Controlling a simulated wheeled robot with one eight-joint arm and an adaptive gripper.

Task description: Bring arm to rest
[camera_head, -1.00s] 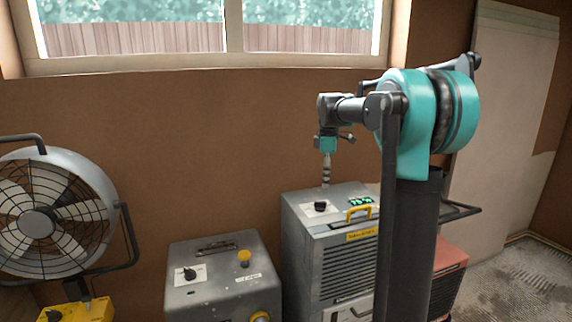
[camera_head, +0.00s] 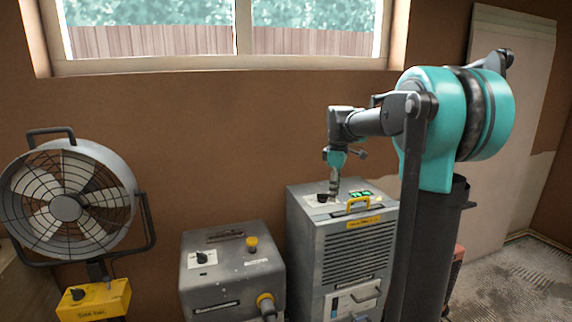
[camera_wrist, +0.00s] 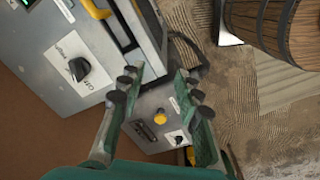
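My arm reaches forward from my column in the head view, with its forearm stretched left and the wrist bent downward. My gripper (camera_head: 334,190) points down at its end, in front of or above the top of a grey machine (camera_head: 345,255); the exact gap cannot be told. In the wrist view, my gripper (camera_wrist: 162,88) has its two green fingers with dark pads spread apart. Nothing is between them except the view of a grey box beyond. The grey machine's black knob (camera_wrist: 79,69) lies left of the fingers, apart from them.
A grey box (camera_head: 230,275) with a yellow knob stands left of the machine. A fan (camera_head: 66,207) and a yellow control box (camera_head: 95,300) are at far left. A wooden barrel (camera_wrist: 283,28) shows in the wrist view. The floor at right (camera_head: 510,285) looks bare.

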